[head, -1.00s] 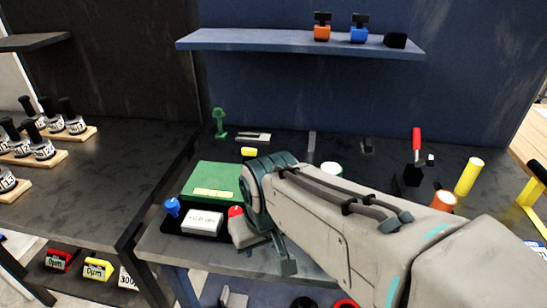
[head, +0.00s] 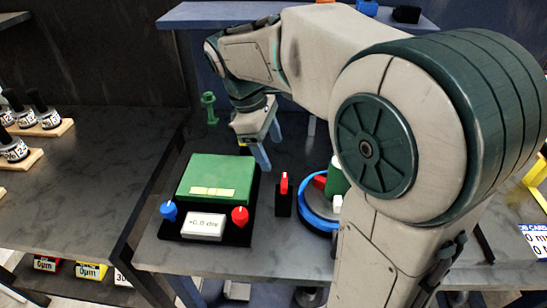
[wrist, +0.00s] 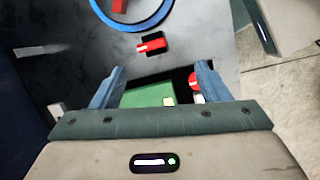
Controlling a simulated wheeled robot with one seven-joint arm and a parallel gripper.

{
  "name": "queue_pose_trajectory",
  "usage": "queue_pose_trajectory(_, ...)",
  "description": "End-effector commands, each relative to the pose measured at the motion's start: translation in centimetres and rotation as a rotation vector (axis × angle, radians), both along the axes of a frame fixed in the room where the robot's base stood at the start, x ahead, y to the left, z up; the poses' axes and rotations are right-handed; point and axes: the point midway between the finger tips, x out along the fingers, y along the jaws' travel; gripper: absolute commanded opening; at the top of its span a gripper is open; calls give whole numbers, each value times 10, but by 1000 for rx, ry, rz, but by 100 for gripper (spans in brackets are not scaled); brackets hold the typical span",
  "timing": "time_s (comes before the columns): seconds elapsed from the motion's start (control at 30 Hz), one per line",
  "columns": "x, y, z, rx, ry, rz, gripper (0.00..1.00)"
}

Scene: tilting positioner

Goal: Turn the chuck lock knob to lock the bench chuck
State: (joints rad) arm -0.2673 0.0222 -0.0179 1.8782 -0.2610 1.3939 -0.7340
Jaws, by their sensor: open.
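A small red knob (head: 284,183) with a white mark stands on a black base beside the round chuck. In the wrist view the red knob (wrist: 150,46) lies beyond my fingertips. The chuck shows a blue ring (head: 312,219) with red and green parts; my arm hides its right side. The wrist view shows part of the blue ring (wrist: 148,25) at the top edge. My gripper (head: 270,150) points down above the bench, behind and left of the red knob. In the wrist view its blue fingers (wrist: 160,80) are apart, with nothing held between them.
A green-topped box (head: 212,178) stands left of the knob, with a blue knob (head: 169,211), another red knob (head: 240,216) and a white display (head: 204,226). A green post (head: 209,107) stands behind it. A shelf (head: 222,14) runs along the back.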

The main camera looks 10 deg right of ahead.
Motion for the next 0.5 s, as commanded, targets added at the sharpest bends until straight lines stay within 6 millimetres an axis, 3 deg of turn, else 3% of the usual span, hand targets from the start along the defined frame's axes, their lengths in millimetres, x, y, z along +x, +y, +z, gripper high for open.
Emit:
queue_pose_trajectory(0.1, 18, 11, 5, -43, 69, 119, 69)
queue_pose_trajectory(0.27, 27, 16, 6, -67, 112, 187, 69)
queue_pose_trajectory(0.5, 23, 5, -22, -70, 119, 193, 69)
